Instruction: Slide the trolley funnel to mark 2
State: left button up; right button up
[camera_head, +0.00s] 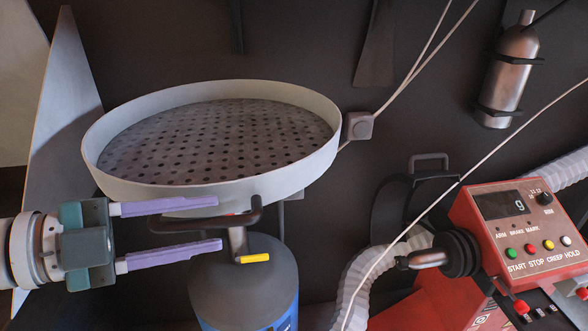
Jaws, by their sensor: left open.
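The trolley funnel (330,160) is a wide, round, pale grey pan with a perforated dark plate inside, at the upper left middle. Below its front rim is a dark bent handle (236,219). A grey and blue drum-like body (245,285) stands beneath, with a yellow tab (254,259) near its top. My left gripper (219,224) comes in from the left, open, with its two lilac fingers pointing right. No numbered mark is readable. My right gripper is out of view.
A red control box (485,226) at the lower right has a display reading 9, several buttons and a black-booted lever (425,259). A pale corrugated hose (358,275) lies beside it. A metal bottle (507,75) is at the upper right. Thin cables cross the right side.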

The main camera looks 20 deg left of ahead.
pick_arm(q)
jog(key=shift+x, duration=0.85)
grip_shut()
dwell(0.9)
